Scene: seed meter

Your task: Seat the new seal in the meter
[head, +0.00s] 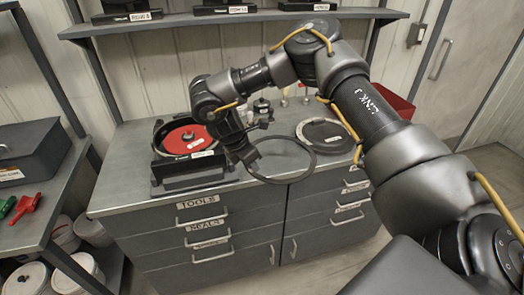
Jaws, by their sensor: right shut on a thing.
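The meter (160,138) is a dark round housing on the workbench at the left, with a red disc (186,140) in it that bears a small white label. My right gripper (249,158) is shut on a thin black ring, the new seal (285,183), at the ring's left side. The seal hangs out over the front edge of the bench, to the right of the meter and apart from it. The gripper's fingers are small and partly dark against the ring. My left gripper is not in view.
Small fittings (262,106) stand at the back. A side table with a grey box (28,150) is at the left. A shelf (230,17) runs above.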

